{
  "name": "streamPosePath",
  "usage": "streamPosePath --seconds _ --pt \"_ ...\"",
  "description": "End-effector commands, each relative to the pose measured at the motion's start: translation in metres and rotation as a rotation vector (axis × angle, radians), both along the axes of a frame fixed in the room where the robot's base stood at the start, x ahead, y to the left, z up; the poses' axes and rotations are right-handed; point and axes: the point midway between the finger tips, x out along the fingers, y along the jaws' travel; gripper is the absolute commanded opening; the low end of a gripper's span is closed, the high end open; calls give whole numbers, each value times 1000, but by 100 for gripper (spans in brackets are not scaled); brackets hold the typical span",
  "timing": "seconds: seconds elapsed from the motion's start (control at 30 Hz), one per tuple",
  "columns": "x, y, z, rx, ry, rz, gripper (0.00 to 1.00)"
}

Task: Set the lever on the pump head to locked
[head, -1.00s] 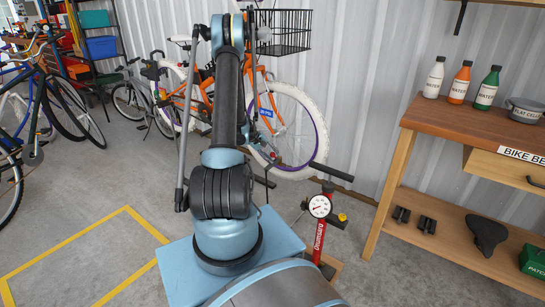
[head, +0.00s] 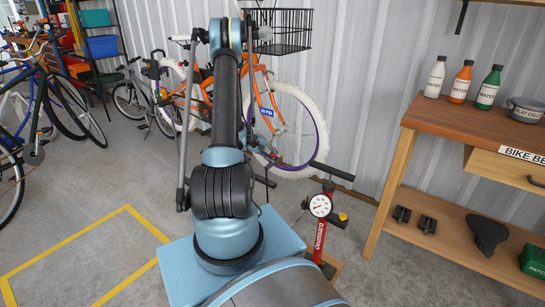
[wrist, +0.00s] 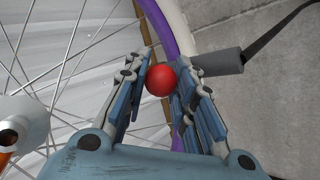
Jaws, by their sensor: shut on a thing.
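A red ball-shaped knob (wrist: 161,80), which looks like the end of the pump head's lever, sits between the fingers of my gripper (wrist: 163,75) in the wrist view. The fingers are shut on it. A grey cylinder (wrist: 218,62), apparently the pump head, lies just right of the knob, with a black hose (wrist: 275,32) running up and right. The lever's arm is hidden, and its setting cannot be told. In the head view my gripper (head: 264,156) is small and dark beside the bike wheel. The red floor pump (head: 319,236) stands upright to the right.
The orange bike's wheel, with white tyre and purple rim (wrist: 158,25), is close to my fingers; its spokes fill the left of the wrist view. A wooden workbench (head: 420,115) stands at the right. Open floor with yellow lines (head: 66,252) is at the left.

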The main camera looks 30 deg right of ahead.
Motion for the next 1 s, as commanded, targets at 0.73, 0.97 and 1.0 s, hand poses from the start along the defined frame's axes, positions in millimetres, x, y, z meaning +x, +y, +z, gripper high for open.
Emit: streamPosePath --seconds 0.73,0.97,1.0 --pt "4 14 15 1 1 3 34" --pt "9 43 44 1 1 3 34" --pt "9 49 49 1 0 2 34"
